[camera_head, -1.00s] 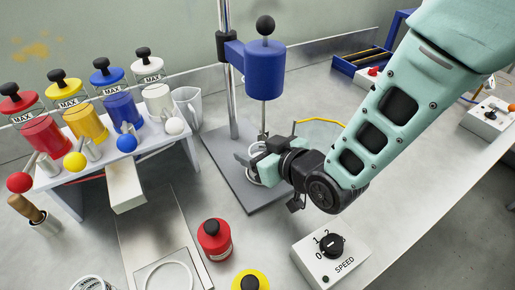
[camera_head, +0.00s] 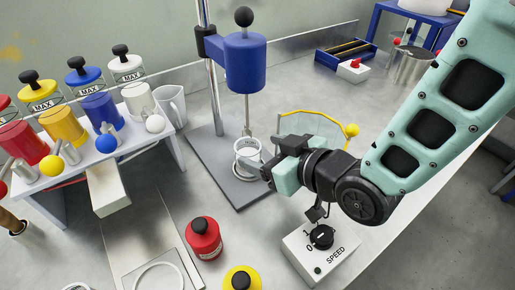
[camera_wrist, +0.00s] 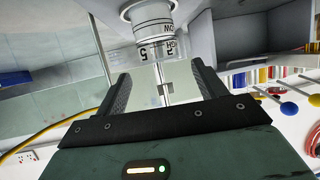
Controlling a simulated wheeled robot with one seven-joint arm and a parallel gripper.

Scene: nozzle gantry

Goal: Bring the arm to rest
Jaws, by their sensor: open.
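My gripper (camera_head: 270,172) is in the head view, right of the stirrer stand, at the end of my arm. Its jaws point left toward a clear cup (camera_head: 248,152) with a white rim on the grey stand base (camera_head: 250,193). In the wrist view, my gripper (camera_wrist: 163,92) shows two dark fingers spread apart with nothing between them. The cup (camera_wrist: 153,40), with black markings, shows beyond the fingertips. I cannot tell the exact gap between fingers and cup.
A blue stirrer motor (camera_head: 240,65) hangs over the cup on a metal post. The SPEED box (camera_head: 320,248) sits below my wrist. A red bottle (camera_head: 204,238) and yellow bottle (camera_head: 241,279) stand at the front. A paint rack (camera_head: 178,160) is at left.

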